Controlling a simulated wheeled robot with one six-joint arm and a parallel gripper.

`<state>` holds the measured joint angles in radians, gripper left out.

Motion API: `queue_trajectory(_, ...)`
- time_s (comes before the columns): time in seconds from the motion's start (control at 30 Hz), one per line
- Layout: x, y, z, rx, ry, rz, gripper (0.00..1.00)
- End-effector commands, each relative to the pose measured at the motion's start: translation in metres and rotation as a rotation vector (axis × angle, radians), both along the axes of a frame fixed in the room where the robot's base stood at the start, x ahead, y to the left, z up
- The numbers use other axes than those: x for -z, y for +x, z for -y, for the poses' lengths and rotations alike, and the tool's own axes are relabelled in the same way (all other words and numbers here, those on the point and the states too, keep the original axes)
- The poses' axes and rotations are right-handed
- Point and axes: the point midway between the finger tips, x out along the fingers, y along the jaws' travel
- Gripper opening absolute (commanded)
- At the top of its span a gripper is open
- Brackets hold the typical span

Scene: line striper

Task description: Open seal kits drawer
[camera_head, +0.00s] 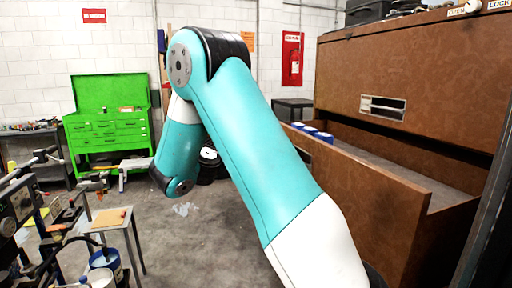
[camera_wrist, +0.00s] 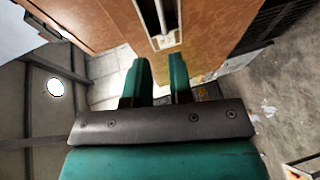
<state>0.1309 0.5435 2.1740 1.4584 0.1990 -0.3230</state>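A large brown drawer cabinet (camera_head: 413,64) stands at the right in the head view. Its upper front is closed and has a metal label-holder handle (camera_head: 383,107). Below it, a drawer (camera_head: 365,205) stands pulled well out, with several blue-lidded items (camera_head: 311,129) inside. I cannot read which drawer is for seal kits. In the wrist view, a brown front with a metal handle (camera_wrist: 162,38) is at the top. My gripper (camera_wrist: 158,65) has its two teal fingers apart, with nothing visible between them. The handle appears just beyond the fingertips; contact is not clear. The head view does not show my fingers.
A green tool chest (camera_head: 108,125) stands by the back wall. A small table (camera_head: 110,218) and a blue bucket (camera_head: 105,262) are at the lower left. A dark round object (camera_head: 208,168) is on the floor behind my arm. Floor in the middle is mostly clear.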

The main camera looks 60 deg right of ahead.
Motion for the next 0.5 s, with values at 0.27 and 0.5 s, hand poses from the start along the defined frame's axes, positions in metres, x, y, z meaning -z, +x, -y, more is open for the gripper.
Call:
queue_trajectory(0.27,-0.006,0.005,-0.018,-0.001,-0.001,-0.002,0.21)
queue_trajectory(0.5,-0.003,0.005,-0.02,0.0,-0.001,0.001,0.21)
